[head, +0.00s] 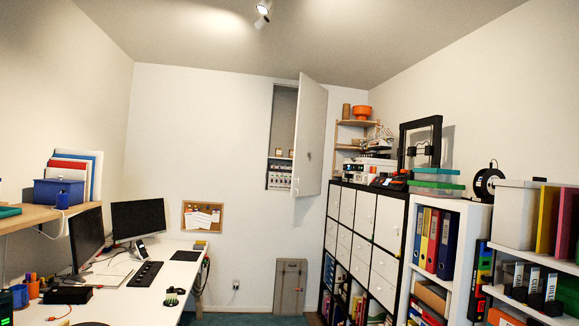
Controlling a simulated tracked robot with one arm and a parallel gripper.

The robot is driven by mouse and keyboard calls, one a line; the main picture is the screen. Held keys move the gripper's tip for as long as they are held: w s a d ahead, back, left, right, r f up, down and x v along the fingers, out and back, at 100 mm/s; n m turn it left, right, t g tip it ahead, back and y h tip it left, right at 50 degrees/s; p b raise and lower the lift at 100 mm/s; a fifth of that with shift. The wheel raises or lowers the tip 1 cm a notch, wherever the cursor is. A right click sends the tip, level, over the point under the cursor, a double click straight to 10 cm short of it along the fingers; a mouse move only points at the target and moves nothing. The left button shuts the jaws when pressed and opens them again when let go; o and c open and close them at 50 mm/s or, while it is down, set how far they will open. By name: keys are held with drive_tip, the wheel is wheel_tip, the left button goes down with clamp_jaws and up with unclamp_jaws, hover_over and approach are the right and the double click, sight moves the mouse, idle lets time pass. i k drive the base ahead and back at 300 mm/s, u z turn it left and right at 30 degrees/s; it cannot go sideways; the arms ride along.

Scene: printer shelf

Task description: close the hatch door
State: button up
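A tall pale door (311,137) stands open on the far wall, swung out to the right of a recessed wall cabinet (283,118). The cabinet's interior is exposed, with small items on a shelf and a row of switch-like units (279,177) low inside. Lower on the same wall is a small grey hatch panel (290,287), which looks flat in its frame. I cannot tell which of the two is the hatch door that the task names. My gripper is not in view.
A white desk (187,272) with monitors (138,219) runs along the left. A shelf unit with white doors (363,212) and a bookcase (463,240) line the right. A strip of floor (248,320) shows between them. A corkboard (203,216) hangs left of the cabinet.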

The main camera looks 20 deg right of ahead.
sight(312, 96)
drive_tip(key=z, duration=0.15)
drive_tip(key=i, duration=1)
drive_tip(key=z, duration=0.5)
drive_tip(key=i, duration=1.3)
drive_tip(key=z, duration=0.4)
drive_tip(key=i, duration=2.75)
drive_tip(key=u, duration=0.2)
drive_tip(key=i, duration=1.3)
drive_tip(key=u, duration=0.3)
drive_tip(key=i, duration=1.1)
drive_tip(key=u, duration=0.2)
